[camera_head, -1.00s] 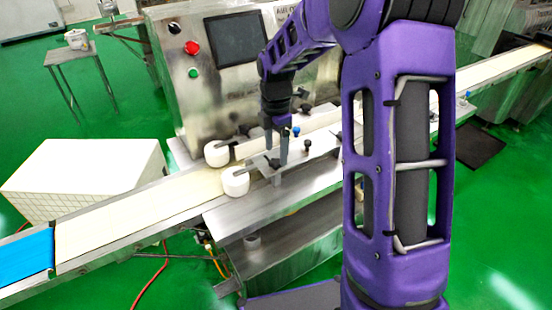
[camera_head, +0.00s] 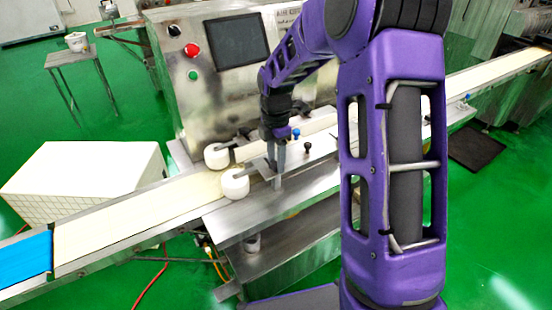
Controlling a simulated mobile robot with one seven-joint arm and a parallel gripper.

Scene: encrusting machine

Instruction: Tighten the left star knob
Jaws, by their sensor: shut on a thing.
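My gripper (camera_head: 278,162) points down over the flat metal plate beside the belt. Its grey fingers are closed together at the plate's left end, where the left star knob sits. The knob is small and mostly hidden by the fingers, so I cannot see its angle. Another dark knob (camera_head: 307,147) stands free on the plate to the right of my gripper. A blue knob (camera_head: 295,133) stands farther back.
White rollers (camera_head: 235,183) and (camera_head: 217,155) flank the belt (camera_head: 150,215) just left of my gripper. The steel cabinet with a screen (camera_head: 237,40) rises behind. A white box (camera_head: 85,170) stands at left.

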